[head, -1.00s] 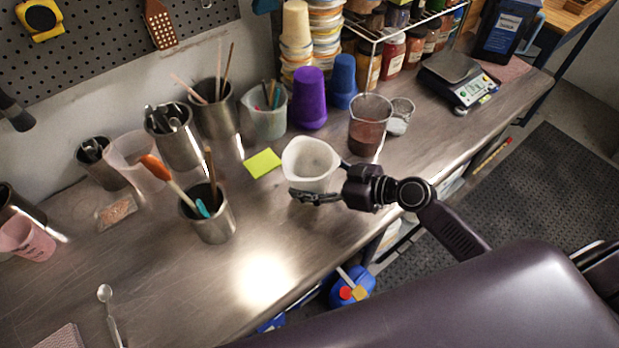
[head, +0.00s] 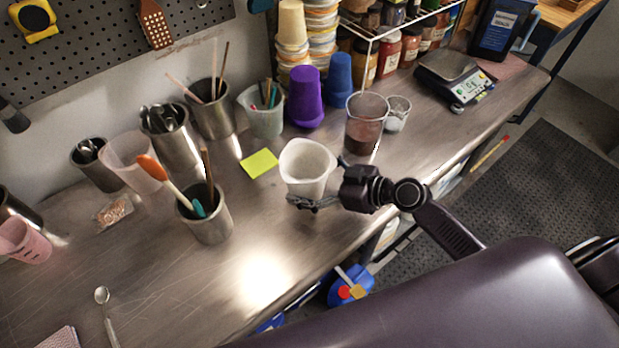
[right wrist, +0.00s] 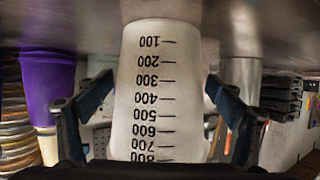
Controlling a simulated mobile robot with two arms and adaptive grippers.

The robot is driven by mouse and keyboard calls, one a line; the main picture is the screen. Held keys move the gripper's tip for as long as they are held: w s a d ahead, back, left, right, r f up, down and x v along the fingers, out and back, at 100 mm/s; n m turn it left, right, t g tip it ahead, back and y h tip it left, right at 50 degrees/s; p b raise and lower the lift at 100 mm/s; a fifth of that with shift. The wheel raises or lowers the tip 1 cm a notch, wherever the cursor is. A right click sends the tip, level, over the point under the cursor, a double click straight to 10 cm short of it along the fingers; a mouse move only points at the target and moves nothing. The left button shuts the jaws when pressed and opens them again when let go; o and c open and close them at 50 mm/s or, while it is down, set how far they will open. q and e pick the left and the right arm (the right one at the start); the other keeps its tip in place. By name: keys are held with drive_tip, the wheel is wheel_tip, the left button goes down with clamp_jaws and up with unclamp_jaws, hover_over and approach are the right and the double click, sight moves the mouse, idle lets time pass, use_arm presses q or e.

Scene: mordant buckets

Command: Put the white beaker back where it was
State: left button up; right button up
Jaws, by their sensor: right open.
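The white beaker (head: 307,166) stands upright near the front of the steel bench, to the right of the yellow note. My right gripper (head: 318,184) reaches in from the right, low on the beaker, with one finger on its near side; the far finger is mostly hidden. In the right wrist view the picture is upside down, and the beaker (right wrist: 160,90) with its printed scale stands between the two spread fingers, with a gap on each side. My right gripper is open around it. My left gripper is not in view.
A glass beaker of reddish-brown liquid (head: 365,125) stands close behind on the right, beside a small glass (head: 397,115). A yellow note (head: 259,164) lies to the left, near a steel utensil pot (head: 206,222). The bench front at lower left is mostly clear.

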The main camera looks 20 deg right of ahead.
drive_tip(key=shift+r, duration=0.15)
drive_tip(key=shift+s+d, duration=0.2)
drive_tip(key=shift+d, duration=0.05)
drive_tip(key=b+v, duration=0.4)
drive_tip(key=v, duration=0.7)
drive_tip(key=shift+r, duration=0.2)
drive_tip(key=shift+s, duration=0.1)
drive_tip(key=shift+d, duration=0.15)
